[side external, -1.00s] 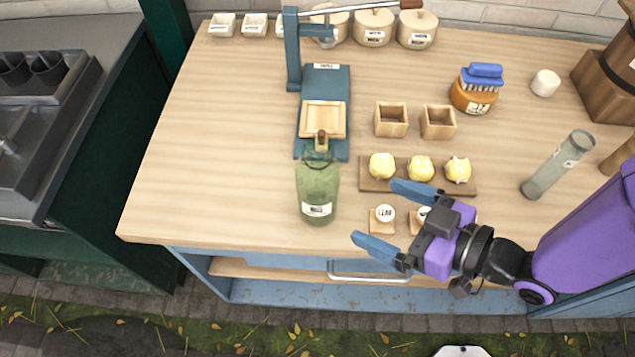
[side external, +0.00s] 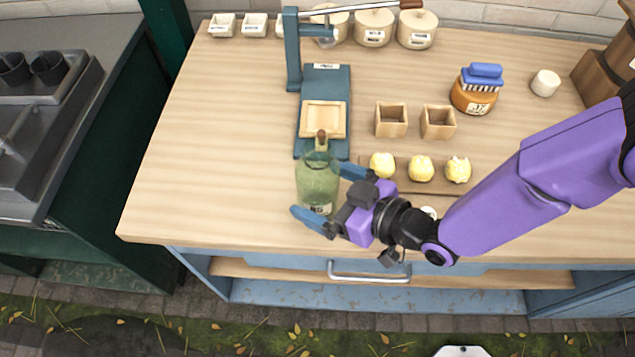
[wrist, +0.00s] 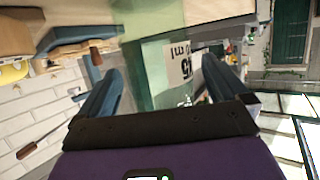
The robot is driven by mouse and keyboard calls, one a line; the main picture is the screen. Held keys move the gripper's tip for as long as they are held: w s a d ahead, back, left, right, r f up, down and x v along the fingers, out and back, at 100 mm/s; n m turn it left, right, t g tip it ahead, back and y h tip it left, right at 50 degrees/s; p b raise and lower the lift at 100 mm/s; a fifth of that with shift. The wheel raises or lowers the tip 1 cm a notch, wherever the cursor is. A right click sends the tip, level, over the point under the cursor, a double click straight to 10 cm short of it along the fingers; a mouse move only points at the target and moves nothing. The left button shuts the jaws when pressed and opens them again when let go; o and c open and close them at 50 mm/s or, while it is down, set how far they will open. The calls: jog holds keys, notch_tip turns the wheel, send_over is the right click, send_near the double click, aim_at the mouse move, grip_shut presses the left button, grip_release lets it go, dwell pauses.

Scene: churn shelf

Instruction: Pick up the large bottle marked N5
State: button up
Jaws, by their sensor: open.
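The large green glass bottle (side external: 317,178) with a cork stands upright on the bench, in front of the blue press. In the wrist view the green bottle (wrist: 150,70) shows between the two fingers, with a white label (wrist: 181,68) reading a 5 and smaller print. My gripper (side external: 325,194) is open at the bottle's right side, its blue fingers on either side of the lower body. In the wrist view my gripper (wrist: 155,92) has both fingers spread. I cannot tell whether either finger touches the glass.
The blue press (side external: 322,80) with a wooden tray stands just behind the bottle. A board (side external: 400,187) with several yellow lumps lies right of it, close to my arm. Two wooden boxes (side external: 391,120) stand farther back. The bench left of the bottle is clear.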

jog(key=shift+x, duration=0.95)
jog(key=c, duration=1.2)
jog(key=shift+r, duration=0.1)
jog(key=shift+r, duration=0.1)
